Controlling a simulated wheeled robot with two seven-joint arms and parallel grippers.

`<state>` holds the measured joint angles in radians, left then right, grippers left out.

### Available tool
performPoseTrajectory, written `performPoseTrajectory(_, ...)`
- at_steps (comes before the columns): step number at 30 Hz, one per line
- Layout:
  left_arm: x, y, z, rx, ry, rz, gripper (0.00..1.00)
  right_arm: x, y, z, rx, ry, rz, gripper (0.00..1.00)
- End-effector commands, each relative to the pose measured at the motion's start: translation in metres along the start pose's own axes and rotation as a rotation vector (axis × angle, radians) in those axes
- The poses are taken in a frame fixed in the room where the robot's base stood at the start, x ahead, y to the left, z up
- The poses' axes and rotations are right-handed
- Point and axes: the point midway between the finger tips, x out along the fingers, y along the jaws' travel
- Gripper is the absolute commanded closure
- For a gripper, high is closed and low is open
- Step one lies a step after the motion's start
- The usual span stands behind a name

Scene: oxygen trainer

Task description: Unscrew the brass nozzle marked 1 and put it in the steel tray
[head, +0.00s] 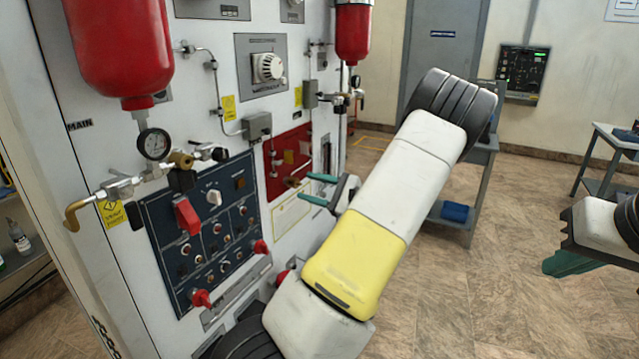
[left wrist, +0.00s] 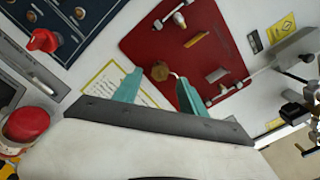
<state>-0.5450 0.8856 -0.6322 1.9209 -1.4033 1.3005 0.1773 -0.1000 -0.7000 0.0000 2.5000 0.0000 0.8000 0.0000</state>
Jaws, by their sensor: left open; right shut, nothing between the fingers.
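A round brass nozzle (left wrist: 160,71) sticks out from the red panel (left wrist: 213,62) in the left wrist view; no number on it is readable. In the head view a small brass piece (head: 291,182) shows low on the red panel. My left gripper (head: 305,185) is open, its teal fingers pointing at the panel just short of that piece. In the left wrist view the nozzle lies in the gap between the fingertips, not visibly gripped. My right gripper (head: 567,262) is shut and empty at the right edge. I cannot clearly make out the steel tray.
A blue switch panel (head: 207,232) with red knobs is left of my left gripper. Red cylinders (head: 120,45) and a pressure gauge (head: 153,144) hang above. A grey cart (head: 450,215) stands behind my left arm. The floor on the right is mostly open.

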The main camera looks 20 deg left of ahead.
Motion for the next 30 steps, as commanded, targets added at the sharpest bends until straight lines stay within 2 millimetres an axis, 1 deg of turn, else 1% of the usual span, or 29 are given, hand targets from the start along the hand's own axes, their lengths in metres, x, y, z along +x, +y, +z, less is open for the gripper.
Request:
performPoseTrajectory(5,0.0,0.0,0.0,0.093,0.0,0.0,0.51,0.0,0.0,0.0,0.0,0.0,0.0,1.0)
performPoseTrajectory(18,0.001,0.0,0.0,0.094,0.0,0.0,0.51,0.0,0.0,0.0,0.0,0.0,0.0,1.0)
performPoseTrajectory(30,0.023,0.0,0.0,0.094,-0.001,0.001,0.51,0.0,0.0,0.0,0.0,0.0,0.0,1.0)
